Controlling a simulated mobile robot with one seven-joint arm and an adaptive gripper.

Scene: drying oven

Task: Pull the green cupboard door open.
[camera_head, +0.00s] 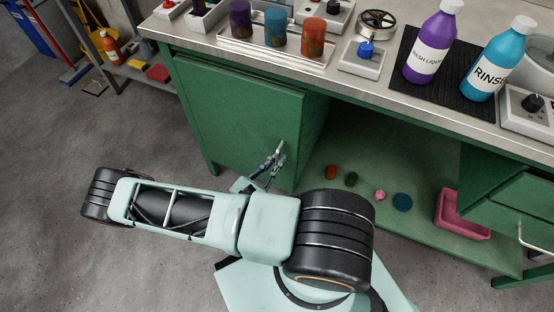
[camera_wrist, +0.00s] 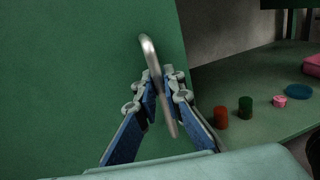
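The green cupboard door (camera_head: 232,108) is the flat front panel under the left part of the bench. It looks closed, roughly parallel to the bench front. In the wrist view the door (camera_wrist: 75,65) fills the left side. Its metal bar handle (camera_wrist: 149,52) stands near the door's right edge, with its upper bend and lower part visible. My gripper (camera_wrist: 161,88) has one finger on each side of the handle, the fingertips closed in against it. In the head view my gripper (camera_head: 270,167) is at the handle, partly hidden by my arm.
Right of the cupboard is an open bay whose green shelf (camera_head: 350,212) holds small coloured pieces and a pink bin (camera_head: 460,215). Drawers (camera_head: 510,205) stand farther right. Bottles and beakers stand on the bench top (camera_head: 190,38). The floor (camera_head: 90,140) before the door's left part is clear.

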